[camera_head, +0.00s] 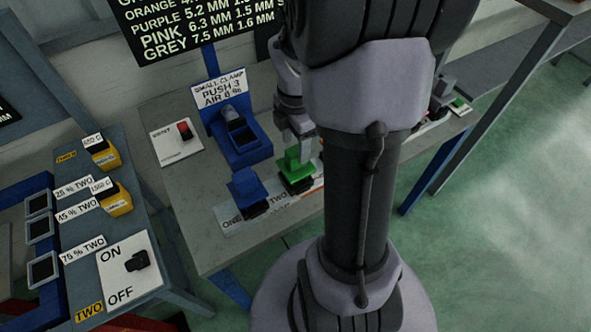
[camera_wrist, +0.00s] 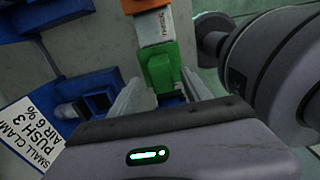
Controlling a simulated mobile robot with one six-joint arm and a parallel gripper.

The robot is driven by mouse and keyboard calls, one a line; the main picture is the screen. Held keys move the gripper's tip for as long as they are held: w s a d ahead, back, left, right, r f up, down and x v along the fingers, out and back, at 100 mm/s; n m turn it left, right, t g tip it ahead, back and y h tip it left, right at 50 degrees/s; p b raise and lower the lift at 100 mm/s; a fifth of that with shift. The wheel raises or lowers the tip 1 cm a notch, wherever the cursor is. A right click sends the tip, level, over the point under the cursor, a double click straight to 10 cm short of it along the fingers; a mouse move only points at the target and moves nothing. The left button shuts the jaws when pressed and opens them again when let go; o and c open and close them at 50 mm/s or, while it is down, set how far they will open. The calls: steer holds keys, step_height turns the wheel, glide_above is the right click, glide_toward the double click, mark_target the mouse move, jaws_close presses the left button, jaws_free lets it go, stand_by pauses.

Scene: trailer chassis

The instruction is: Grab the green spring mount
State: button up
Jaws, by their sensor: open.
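The green spring mount (camera_head: 295,166) is a stepped green block on a dark base on the grey table, beside a paper label. In the wrist view the green spring mount (camera_wrist: 160,68) lies just beyond and between the two light grey fingers. My gripper (camera_head: 296,140) points down right above and behind the mount in the head view. In the wrist view my gripper (camera_wrist: 163,92) is open, with one finger on each side of the green block. I cannot tell whether a finger touches it. My arm hides part of the table to the right.
A blue mount (camera_head: 247,187) stands left of the green one. A blue small clamp (camera_head: 238,133) with a sign stands behind. A red button panel (camera_head: 176,141) is at left. An orange part (camera_wrist: 140,5) lies past a white label in the wrist view.

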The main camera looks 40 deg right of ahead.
mark_target(296, 150)
step_height(296, 150, down, 4)
steer(key=shift+s+f+b, duration=0.1)
steer(key=shift+b, duration=0.65)
steer(key=shift+c, duration=0.8)
jaws_close()
steer(key=shift+r, duration=0.2)
